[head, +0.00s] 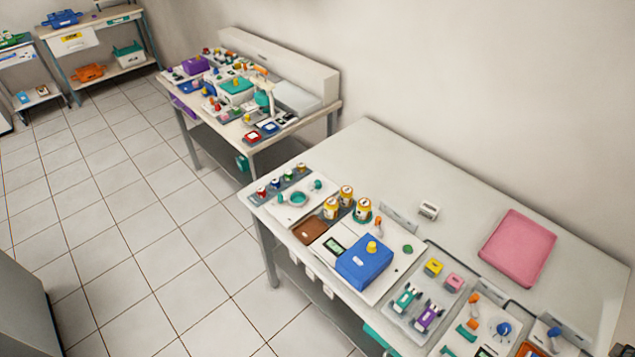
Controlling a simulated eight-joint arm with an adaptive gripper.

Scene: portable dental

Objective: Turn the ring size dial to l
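The ring size dial cannot be told for certain at this size. A blue round knob (503,329) sits on a pale panel at the right front of the near table. A blue box with a yellow knob (372,247) on top stands left of it. A teal ring-shaped part (298,198) lies on a white plate at the table's left end. No letters or dial markings are readable. My gripper is not in this view.
The near table (587,258) has bare room at its back around a pink pad (517,247). Several yellow-topped jars stand at its left. A tray (426,315) holds green and purple parts. A second crowded table (233,130) stands farther back. The tiled floor (150,235) is clear.

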